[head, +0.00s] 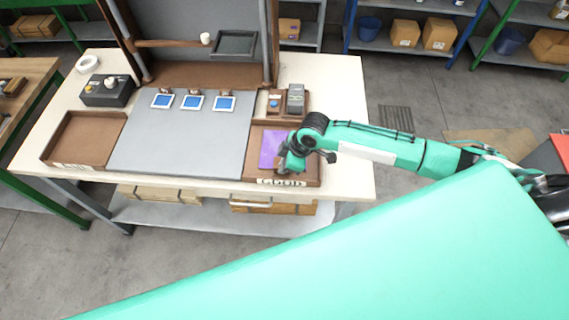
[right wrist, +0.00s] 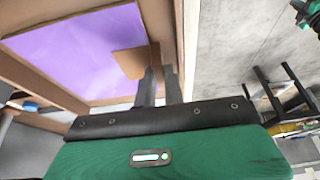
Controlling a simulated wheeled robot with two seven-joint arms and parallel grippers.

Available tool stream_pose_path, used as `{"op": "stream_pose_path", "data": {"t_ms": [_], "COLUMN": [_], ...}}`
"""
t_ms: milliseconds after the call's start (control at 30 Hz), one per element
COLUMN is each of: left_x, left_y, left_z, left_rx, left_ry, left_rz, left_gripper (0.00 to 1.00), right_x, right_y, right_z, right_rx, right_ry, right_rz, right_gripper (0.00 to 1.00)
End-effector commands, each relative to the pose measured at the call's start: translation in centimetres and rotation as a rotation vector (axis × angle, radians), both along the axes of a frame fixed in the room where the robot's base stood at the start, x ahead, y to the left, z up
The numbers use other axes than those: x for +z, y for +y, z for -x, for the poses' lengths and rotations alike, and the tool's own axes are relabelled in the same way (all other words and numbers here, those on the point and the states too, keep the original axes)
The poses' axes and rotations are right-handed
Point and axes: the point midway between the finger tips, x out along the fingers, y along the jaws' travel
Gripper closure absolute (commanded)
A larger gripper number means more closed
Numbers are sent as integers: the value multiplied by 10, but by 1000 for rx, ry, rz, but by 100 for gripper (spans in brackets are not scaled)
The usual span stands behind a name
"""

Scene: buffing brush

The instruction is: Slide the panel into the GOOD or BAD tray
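A flat purple panel (head: 270,150) lies in the brown tray marked GOOD (head: 312,175) at the right end of the bench. In the right wrist view the panel (right wrist: 85,55) lies flat inside the tray's brown walls. My right gripper (head: 283,163) is over this tray, at the panel's right side. Its fingers (right wrist: 160,80) are close together and point at the tray's edge beside a small brown piece (right wrist: 130,62). I see nothing held between them. The other brown tray (head: 88,138), at the left with a label hard to read, is empty. My left gripper is out of view.
A grey board (head: 180,140) lies between the trays, with several small blue-faced pieces (head: 192,102) at its back. A dark control box (head: 107,92) stands at back left, and a small brown holder (head: 287,104) behind the GOOD tray. A dark frame rises at the back.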

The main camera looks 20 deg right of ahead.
Motion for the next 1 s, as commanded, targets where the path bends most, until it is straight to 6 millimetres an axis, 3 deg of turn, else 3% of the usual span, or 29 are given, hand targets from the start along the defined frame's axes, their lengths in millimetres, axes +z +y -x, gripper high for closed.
{"op": "stream_pose_path", "data": {"t_ms": [33, 133, 167, 567, 667, 1000], "left_x": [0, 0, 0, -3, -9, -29], "left_y": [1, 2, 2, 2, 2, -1], "left_z": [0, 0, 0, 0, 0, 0], "left_rx": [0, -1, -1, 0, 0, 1], "left_ry": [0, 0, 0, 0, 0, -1], "left_rz": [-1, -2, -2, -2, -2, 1], "left_gripper": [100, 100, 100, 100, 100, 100], "right_x": [0, 0, 0, 7, 19, 90], "right_y": [0, 0, 0, -3, -9, -35], "right_z": [0, 0, 0, 1, 3, 15], "right_rx": [0, 0, 0, 1, 1, 0], "right_ry": [0, 0, 0, -1, -3, -4], "right_rz": [0, 0, 0, -1, 0, 1], "right_gripper": [86, 66, 64, 64, 64, 64]}}
